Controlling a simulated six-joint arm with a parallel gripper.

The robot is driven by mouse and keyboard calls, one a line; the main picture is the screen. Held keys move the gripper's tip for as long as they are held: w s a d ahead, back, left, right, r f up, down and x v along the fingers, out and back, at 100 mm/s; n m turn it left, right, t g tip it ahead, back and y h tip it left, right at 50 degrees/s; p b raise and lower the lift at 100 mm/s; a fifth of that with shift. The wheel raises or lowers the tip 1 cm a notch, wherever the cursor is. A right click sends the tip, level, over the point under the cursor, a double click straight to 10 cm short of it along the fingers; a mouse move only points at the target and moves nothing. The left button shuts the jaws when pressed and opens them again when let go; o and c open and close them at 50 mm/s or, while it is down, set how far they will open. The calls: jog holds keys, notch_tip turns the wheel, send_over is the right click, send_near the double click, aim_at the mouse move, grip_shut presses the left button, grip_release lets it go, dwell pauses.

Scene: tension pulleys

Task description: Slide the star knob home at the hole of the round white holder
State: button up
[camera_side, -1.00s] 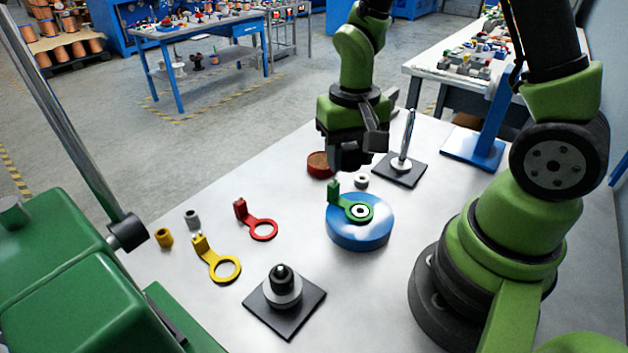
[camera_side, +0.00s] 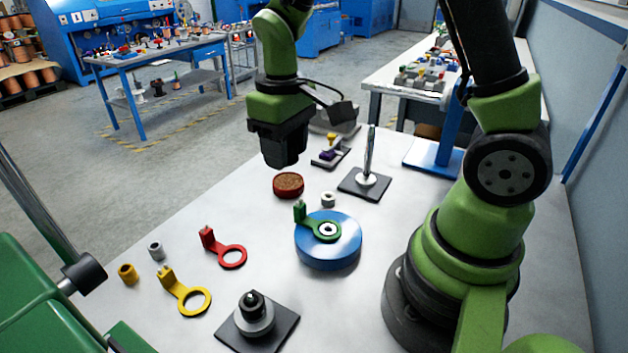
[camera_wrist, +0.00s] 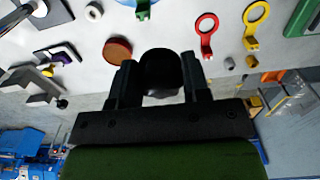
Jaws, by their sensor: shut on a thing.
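My gripper (camera_side: 284,158) hangs in the air above the far left part of the table, beyond the red-brown disc. In the wrist view its fingers (camera_wrist: 161,88) are shut on a dark, rounded piece, the star knob (camera_wrist: 160,70); its star shape is not clear. The side view does not show the knob distinctly. A pale round holder (camera_side: 256,326) with a black top sits on a black plate near the front, well apart from my gripper. Another white round foot (camera_side: 367,180) carries an upright metal rod. I cannot make out a hole in either.
A blue disc (camera_side: 328,256) carries a green ring arm (camera_side: 312,225). A red-brown disc (camera_side: 288,185) and white ring (camera_side: 328,199) are nearby. Red (camera_side: 232,256) and yellow (camera_side: 193,301) ring arms lie left. A purple-and-yellow piece (camera_side: 328,153) stands behind. Bare table separates the parts.

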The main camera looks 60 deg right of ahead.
jog(key=s+d+f+m, duration=0.1)
jog(key=d+f, duration=0.3)
jog(key=d, duration=0.3)
jog(key=d+f+m, duration=0.1)
jog(key=d+f, duration=0.2)
jog(key=d, duration=0.3)
jog(key=shift+f, duration=3.45)
jog(key=shift+f, duration=0.35)
jog(key=shift+f, duration=0.65)
jog(key=o, duration=1.2)
